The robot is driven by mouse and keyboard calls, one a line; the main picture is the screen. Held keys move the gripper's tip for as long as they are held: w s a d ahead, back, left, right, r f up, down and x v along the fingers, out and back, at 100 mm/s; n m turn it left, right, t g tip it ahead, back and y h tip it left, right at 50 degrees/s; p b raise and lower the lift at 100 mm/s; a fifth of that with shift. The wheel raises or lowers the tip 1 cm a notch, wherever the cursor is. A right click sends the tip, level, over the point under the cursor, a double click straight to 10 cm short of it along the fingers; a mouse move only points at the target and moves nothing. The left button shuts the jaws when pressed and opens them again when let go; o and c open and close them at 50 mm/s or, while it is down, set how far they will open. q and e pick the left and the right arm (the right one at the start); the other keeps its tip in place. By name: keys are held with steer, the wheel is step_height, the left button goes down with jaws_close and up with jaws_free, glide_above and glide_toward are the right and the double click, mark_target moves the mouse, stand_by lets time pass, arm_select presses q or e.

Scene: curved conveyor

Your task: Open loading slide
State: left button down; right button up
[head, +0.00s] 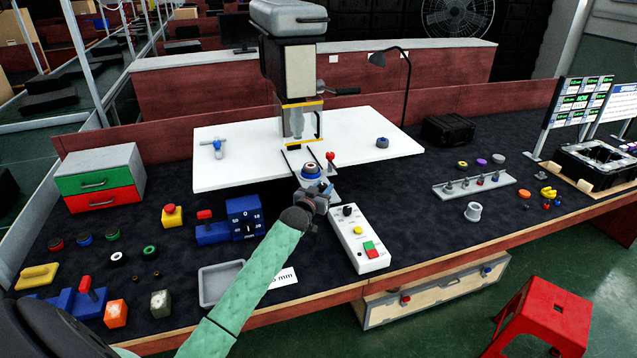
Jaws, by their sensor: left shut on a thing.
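The loading slide (324,184) is a narrow plate coming out toward me from under the grey press (298,80), over the front edge of the white table top (235,170). A round blue and white fixture (311,172) sits on it, with a red-knobbed lever (331,158) standing beside it. My left gripper (322,191) is at the slide's near end, in front of the fixture, and is shut on the slide's front part. The gripper hides the exact grip point. My right gripper is out of view.
A white control box (358,238) with red, green and yellow buttons lies just right of my left gripper. A grey tray (218,284) lies left of my forearm. A blue vise-like device (232,221) stands further left. A peg rack (474,186) is at right.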

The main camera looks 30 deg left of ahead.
arm_select(q)
steer(key=shift+s+d, duration=1.05)
steer(key=shift+d, duration=0.2)
steer(key=shift+s+d, duration=0.3)
steer(key=shift+d, duration=0.05)
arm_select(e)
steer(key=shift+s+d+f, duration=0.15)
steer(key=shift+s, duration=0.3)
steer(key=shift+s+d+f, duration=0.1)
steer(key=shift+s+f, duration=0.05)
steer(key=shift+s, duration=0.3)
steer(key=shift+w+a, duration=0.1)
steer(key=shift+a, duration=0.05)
arm_select(q)
steer(key=c, duration=1.1)
jaws_free()
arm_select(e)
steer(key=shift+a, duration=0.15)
arm_select(q)
steer(key=s+b, duration=0.1)
steer(key=s, duration=0.1)
steer(key=s+b, duration=0.1)
steer(key=s, duration=0.4)
steer(key=shift+s+d+b, duration=0.25)
steer(key=shift+s+b, duration=0.1)
steer(key=shift+b, duration=0.05)
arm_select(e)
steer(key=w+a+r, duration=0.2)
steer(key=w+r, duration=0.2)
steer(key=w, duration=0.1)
